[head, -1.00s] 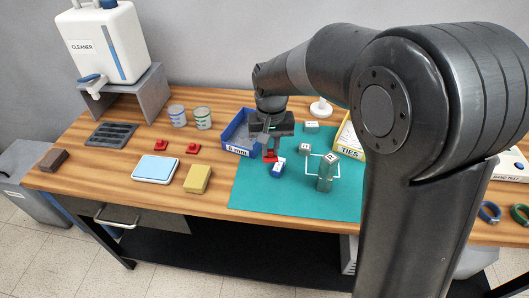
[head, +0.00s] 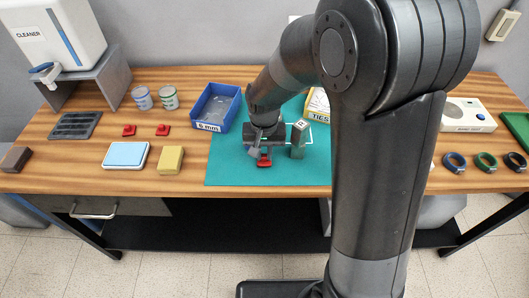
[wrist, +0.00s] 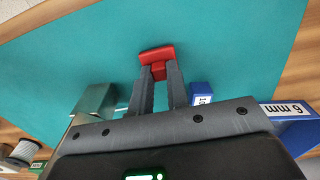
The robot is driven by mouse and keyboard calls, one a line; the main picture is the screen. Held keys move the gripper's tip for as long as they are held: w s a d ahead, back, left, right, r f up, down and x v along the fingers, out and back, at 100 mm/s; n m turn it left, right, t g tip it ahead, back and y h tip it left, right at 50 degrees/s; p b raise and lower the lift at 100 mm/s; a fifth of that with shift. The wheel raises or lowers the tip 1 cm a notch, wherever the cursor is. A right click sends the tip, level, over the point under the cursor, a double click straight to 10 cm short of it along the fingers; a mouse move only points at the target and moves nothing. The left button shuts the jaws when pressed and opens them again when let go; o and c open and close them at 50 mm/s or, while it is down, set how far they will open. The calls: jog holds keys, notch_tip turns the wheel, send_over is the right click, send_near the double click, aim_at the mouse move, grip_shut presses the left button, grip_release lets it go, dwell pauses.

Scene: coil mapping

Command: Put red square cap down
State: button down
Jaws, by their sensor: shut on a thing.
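The red square cap (head: 264,161) is between the fingertips of my gripper (head: 263,150), over the teal mat (head: 235,172) in the head view. In the wrist view the red cap (wrist: 157,54) sticks out past the fingertips of my gripper (wrist: 159,74), which is shut on it. Teal mat lies beyond it; whether the cap touches the mat I cannot tell. A blue block (wrist: 202,92) shows beside the right finger in the wrist view. A tall grey-green block (head: 298,143) stands upright just right of my gripper in the head view.
A blue bin (head: 208,128) stands left of my arm, and a yellow TIES box (head: 318,112) right of it. Two more red pieces (head: 128,131) (head: 162,130) lie on the wood. A yellow block (head: 171,160) is near the mat's left edge. The mat's front left is clear.

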aim_at(264, 155)
jog(key=shift+f, duration=0.3)
jog(key=c, duration=1.4)
grip_release()
jog(key=shift+f, duration=0.1)
notch_tip(264, 155, up, 12)
jog(key=shift+s+d+r+t, duration=0.95)
jog(key=shift+s+d+r, duration=0.7)
jog(key=shift+s+d, duration=1.05)
jog(key=shift+s+d+r+t, duration=0.9)
jog(key=shift+s+d+r, duration=0.75)
jog(key=shift+s+d, duration=1)
jog(key=shift+s+d+r+t, duration=0.95)
jog(key=shift+s+d+r, duration=0.95)
jog(key=shift+s, duration=1.25)
